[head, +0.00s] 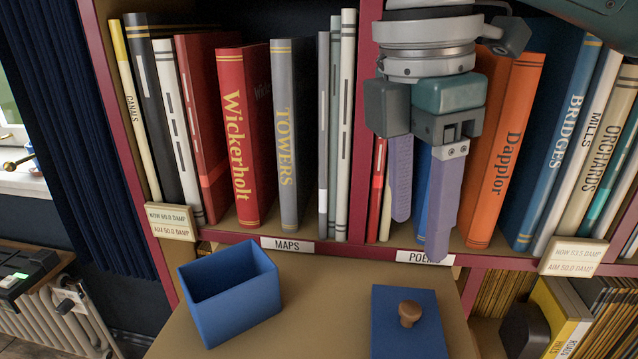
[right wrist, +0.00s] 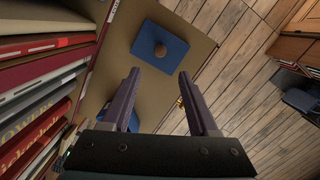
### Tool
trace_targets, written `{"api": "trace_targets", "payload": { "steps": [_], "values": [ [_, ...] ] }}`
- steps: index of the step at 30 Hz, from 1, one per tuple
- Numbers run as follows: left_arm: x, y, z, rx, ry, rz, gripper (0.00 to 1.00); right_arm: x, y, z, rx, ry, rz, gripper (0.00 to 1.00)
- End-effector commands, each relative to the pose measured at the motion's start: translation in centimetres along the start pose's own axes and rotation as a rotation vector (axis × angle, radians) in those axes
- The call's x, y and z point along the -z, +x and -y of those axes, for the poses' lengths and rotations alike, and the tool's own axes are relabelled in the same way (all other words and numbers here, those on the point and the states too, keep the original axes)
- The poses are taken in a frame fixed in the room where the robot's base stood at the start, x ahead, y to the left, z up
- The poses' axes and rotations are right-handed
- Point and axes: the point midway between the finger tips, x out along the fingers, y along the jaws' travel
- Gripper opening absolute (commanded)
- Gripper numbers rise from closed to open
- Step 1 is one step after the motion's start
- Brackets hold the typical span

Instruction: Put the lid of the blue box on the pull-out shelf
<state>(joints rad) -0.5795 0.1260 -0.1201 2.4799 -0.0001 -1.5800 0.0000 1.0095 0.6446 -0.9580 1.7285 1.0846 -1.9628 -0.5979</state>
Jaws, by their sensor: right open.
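The open blue box (head: 235,305) stands on the left of the pull-out shelf (head: 310,325), with its inside showing. The blue lid (head: 408,338) with a round brown knob (head: 410,313) lies flat on the same shelf, to the right of the box. In the right wrist view the lid (right wrist: 178,62) and its knob (right wrist: 160,49) lie beyond the fingertips. My right gripper (head: 420,230) is open and empty, above and behind the lid in front of the books. It shows in the right wrist view too (right wrist: 158,75). My left gripper is not in view.
Crowded books, such as the red Wickerholt (head: 240,140) and orange Dapplor (head: 503,150), stand just behind the pull-out shelf. Label plates (head: 287,246) line the bookshelf edge. A dark curtain (head: 105,150) hangs at the left. Wooden floor (right wrist: 235,60) lies beyond the shelf edge.

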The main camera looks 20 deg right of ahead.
Motion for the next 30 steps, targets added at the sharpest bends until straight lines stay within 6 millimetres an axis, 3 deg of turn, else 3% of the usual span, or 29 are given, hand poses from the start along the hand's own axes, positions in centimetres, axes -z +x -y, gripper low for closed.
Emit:
{"api": "trace_targets", "payload": {
  "steps": [4,8,12,15,20,24,30],
  "values": [
    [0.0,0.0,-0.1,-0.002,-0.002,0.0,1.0,1.7,1.1,0.9,-0.007,0.007,-0.038,0.6],
    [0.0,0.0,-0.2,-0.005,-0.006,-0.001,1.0,5.6,4.1,3.3,-0.029,0.069,-0.147,0.6],
    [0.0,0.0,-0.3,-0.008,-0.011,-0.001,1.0,9.5,6.6,6.5,-0.05,0.253,-0.312,0.6],
    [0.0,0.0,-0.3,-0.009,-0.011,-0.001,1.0,10.5,7.8,8.6,-0.054,0.448,-0.405,0.6],
    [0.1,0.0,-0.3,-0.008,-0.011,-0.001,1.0,8.8,9.6,11.6,-0.066,0.822,-0.463,0.6],
    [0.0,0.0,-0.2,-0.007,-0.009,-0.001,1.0,5.1,10.9,14.1,-0.1,1.098,-0.422,0.6],
    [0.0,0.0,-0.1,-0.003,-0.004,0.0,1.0,1.5,11.6,16.2,-0.147,1.281,-0.353,0.6]
  ]
}}
